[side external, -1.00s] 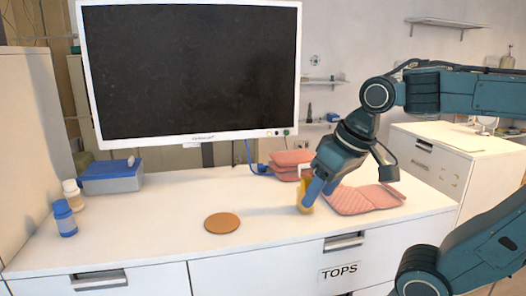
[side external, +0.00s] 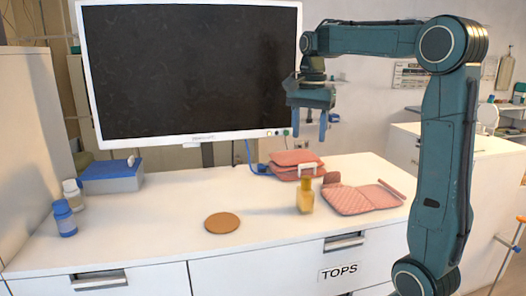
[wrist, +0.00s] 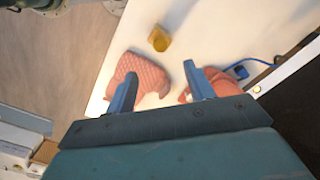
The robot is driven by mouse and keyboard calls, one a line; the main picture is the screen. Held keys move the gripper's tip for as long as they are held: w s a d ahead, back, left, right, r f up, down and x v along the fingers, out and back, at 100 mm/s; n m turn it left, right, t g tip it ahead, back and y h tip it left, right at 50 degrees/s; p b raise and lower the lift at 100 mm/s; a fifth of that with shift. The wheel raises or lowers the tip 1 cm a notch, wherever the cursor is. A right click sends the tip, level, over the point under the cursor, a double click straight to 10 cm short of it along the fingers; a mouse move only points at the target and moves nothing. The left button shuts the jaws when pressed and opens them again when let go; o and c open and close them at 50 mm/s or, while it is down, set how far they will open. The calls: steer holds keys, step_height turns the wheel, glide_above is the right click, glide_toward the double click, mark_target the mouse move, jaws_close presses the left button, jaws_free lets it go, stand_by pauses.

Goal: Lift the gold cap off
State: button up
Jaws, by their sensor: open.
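A small amber-yellow bottle (side external: 305,199) stands upright on the white counter, left of the pink quilted pads. Its narrower gold top (side external: 305,182) looks like the cap sitting on it. The wrist view shows the bottle (wrist: 159,41) from above, beyond the fingertips. My gripper (side external: 309,132) is high above the counter, well over the bottle and apart from it, its blue fingers pointing down. In the wrist view my gripper (wrist: 160,80) has its fingers spread with nothing between them.
Pink quilted pads (side external: 352,200) lie right of the bottle, and a folded pink stack (side external: 288,172) is behind. A brown coaster (side external: 222,223) lies left. Blue-and-white bottles (side external: 64,219) and a blue box (side external: 111,178) are far left. The monitor (side external: 190,75) stands behind. The front-left counter is clear.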

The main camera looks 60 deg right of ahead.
mark_target(306, 177)
steer(key=shift+d, duration=0.25)
step_height(306, 177, down, 14)
steer(key=shift+r, duration=0.1)
stand_by(0.8)
steer(key=c, duration=1.1)
steer(key=shift+r, duration=0.1)
steer(key=shift+c, duration=0.2)
steer(key=shift+r, duration=0.25)
